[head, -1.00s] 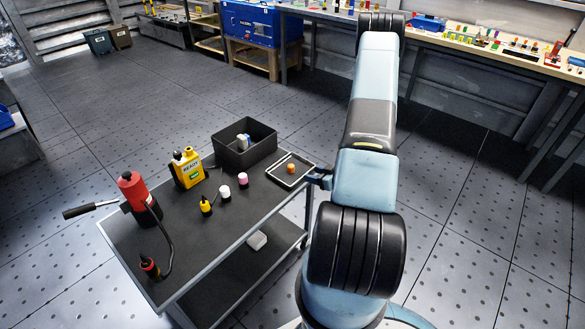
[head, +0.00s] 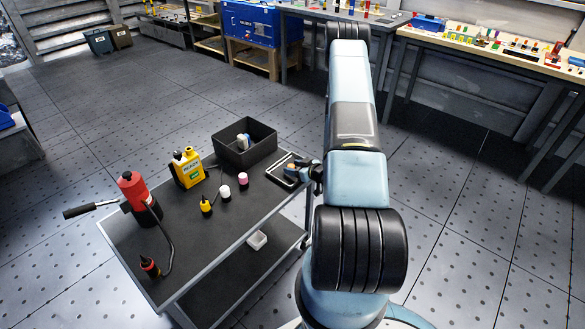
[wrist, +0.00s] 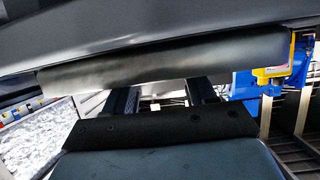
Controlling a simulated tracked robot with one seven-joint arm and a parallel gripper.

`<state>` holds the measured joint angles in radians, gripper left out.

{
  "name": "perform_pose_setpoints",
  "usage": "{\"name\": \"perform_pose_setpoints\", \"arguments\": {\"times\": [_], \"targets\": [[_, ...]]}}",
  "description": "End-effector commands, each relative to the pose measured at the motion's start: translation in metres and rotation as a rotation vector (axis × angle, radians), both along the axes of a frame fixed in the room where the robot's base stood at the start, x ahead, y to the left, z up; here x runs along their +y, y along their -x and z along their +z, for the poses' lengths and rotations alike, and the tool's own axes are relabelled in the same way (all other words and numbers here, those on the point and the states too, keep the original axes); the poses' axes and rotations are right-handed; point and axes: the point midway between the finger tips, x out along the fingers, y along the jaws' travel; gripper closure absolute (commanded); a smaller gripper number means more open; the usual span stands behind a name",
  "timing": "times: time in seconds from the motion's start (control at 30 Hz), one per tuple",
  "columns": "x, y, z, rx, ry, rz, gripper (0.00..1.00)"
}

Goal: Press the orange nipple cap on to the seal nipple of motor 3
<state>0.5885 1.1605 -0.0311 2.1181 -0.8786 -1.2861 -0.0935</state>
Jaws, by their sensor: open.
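The orange nipple cap (head: 291,166) is in the small dark tray (head: 274,174) on the cart, partly hidden by my gripper (head: 298,170). My gripper is at the tray's right side, close to the cap; I cannot tell whether it touches it. In the wrist view my gripper's two fingers (wrist: 160,97) stand apart, their tips hidden behind a dark slab-like edge. The cap is not clear in that view. I cannot make out motor 3 or its seal nipple in either view.
Workbenches (head: 480,55) with small parts stand at the back right. The floor between is clear.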

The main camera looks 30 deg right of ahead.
Motion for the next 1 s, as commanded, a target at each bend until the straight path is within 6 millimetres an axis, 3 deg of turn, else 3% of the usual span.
{"name": "perform_pose_setpoints", "arguments": {"times": [0.3,0.83,1.0], "targets": [[0.0021,-0.0080,-0.0035,0.000,0.000,-0.001,0.45],[0.0022,-0.0080,-0.0032,0.000,0.000,-0.001,0.96],[0.0022,-0.0080,-0.0032,0.000,0.000,-0.001,0.98]]}}
